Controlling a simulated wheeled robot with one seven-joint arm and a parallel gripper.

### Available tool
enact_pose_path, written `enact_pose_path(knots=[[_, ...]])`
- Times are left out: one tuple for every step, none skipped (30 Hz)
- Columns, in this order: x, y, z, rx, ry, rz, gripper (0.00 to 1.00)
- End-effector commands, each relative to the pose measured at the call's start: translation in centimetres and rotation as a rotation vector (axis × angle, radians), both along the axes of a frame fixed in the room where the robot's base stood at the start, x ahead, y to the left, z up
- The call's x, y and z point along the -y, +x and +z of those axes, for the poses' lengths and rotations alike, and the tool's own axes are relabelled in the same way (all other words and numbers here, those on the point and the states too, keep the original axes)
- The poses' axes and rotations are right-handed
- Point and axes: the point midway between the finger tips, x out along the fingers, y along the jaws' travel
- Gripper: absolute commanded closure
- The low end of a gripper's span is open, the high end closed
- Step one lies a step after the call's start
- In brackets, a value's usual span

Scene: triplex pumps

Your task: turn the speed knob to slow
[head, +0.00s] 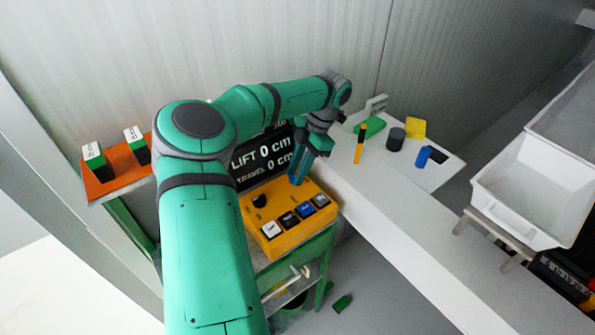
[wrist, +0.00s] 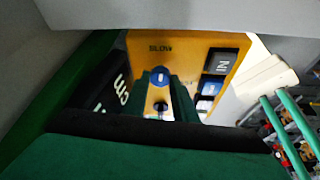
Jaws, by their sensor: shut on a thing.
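The orange control box (head: 274,222) stands on a green stand. In the wrist view its face (wrist: 190,52) carries the word SLOW near the top. My gripper (head: 296,180) reaches down to the back right part of the box. In the wrist view my gripper (wrist: 161,95) is shut on the speed knob (wrist: 160,75), a round blue cap with a white mark, just below the SLOW label. The fingers hide the knob in the head view and cover its sides in the wrist view. Any other label is hidden.
A black knob (head: 259,200) sits at the box's left, with several square buttons (head: 304,210) along its front. A display (head: 250,172) reading lift and travel 0 cm stands behind. A white bench (head: 400,230) is at the right, with a white bin (head: 520,200) beyond.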

Motion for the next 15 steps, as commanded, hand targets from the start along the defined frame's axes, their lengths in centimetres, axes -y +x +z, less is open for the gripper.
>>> enact_pose_path(knots=[[0.03,0.16,0.07,0.004,-0.001,0.027,0.97],[-0.04,0.18,0.07,0.004,-0.001,0.044,0.97],[-0.02,0.19,0.07,0.004,0.000,0.063,0.97],[-0.01,0.19,0.06,0.004,0.000,0.076,0.97],[-0.01,0.19,0.06,0.004,0.000,0.089,0.97],[-0.02,0.19,0.07,0.004,0.000,0.104,0.97],[-0.03,0.20,0.07,0.004,0.000,0.114,0.97],[-0.05,0.20,0.08,0.004,0.000,0.122,0.97],[-0.05,0.20,0.07,0.004,0.000,0.133,0.97],[0.00,0.19,0.07,0.004,0.001,0.138,0.97],[0.03,0.20,0.07,0.003,0.001,0.143,0.97],[0.03,0.20,0.07,0.004,0.001,0.149,0.97],[0.03,0.19,0.06,0.003,0.000,0.153,0.97],[0.03,0.19,0.07,0.003,0.000,0.155,0.97],[0.03,0.19,0.07,0.003,0.000,0.158,0.97]])
